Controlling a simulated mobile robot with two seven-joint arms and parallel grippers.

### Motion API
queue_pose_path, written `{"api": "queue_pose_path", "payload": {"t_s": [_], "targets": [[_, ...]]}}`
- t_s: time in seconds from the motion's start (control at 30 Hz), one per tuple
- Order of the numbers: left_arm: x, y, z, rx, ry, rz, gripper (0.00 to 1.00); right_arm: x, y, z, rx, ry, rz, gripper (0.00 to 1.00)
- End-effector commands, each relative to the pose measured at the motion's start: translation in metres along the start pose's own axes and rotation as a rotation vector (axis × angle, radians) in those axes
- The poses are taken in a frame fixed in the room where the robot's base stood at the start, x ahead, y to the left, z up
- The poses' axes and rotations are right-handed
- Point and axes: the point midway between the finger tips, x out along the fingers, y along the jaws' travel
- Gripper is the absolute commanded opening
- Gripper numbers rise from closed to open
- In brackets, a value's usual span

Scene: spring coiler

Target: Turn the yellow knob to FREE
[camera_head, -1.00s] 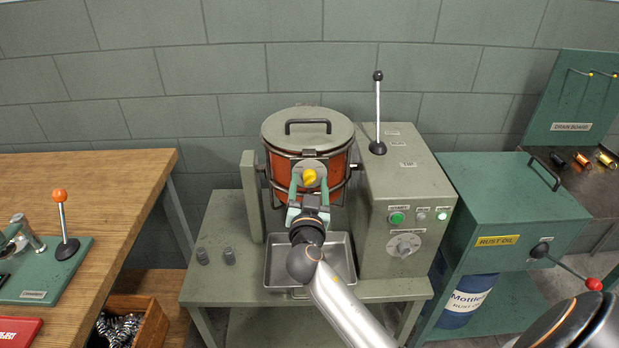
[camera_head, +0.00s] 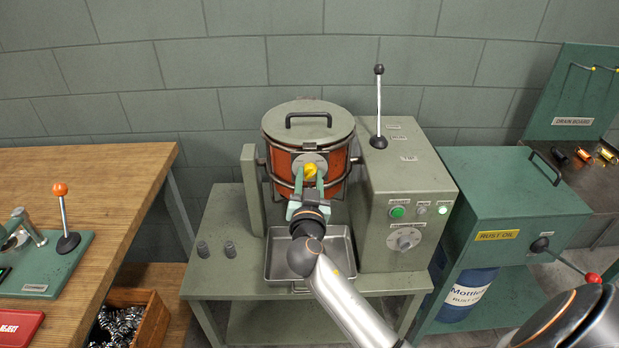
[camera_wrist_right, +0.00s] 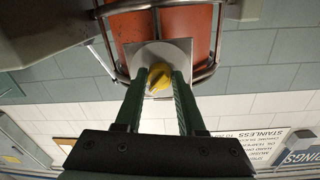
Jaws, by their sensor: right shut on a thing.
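The yellow knob (camera_head: 310,171) sits on a grey plate (camera_head: 302,162) on the front of the orange-red drum, under its grey lid. My right gripper (camera_head: 308,181) reaches it from the front, one green finger on each side, and is shut on it. In the right wrist view the knob (camera_wrist_right: 159,76) sits between the fingertips (camera_wrist_right: 158,78), and its dark mark is tilted. The word FREE cannot be read in either view. My left gripper is not in view.
The drum (camera_head: 339,168) hangs in a frame above a metal tray (camera_head: 345,262). A grey control box (camera_head: 405,190) with a tall lever (camera_head: 378,105) stands right of it. The rust oil cabinet (camera_head: 515,200) is further right, a wooden bench (camera_head: 110,190) left.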

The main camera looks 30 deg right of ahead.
Motion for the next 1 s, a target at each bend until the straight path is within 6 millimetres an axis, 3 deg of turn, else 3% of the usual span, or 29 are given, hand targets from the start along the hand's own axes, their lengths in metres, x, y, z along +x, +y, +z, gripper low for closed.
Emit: {"api": "queue_pose_path", "payload": {"t_s": [0.53, 1.0], "targets": [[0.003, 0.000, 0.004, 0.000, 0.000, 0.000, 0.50, 0.000, 0.001, 0.000, -0.076, 0.006, 0.000, 0.00], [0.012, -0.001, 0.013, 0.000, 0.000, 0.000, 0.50, 0.001, 0.002, 0.000, -0.468, 0.028, -0.003, 0.00]]}}
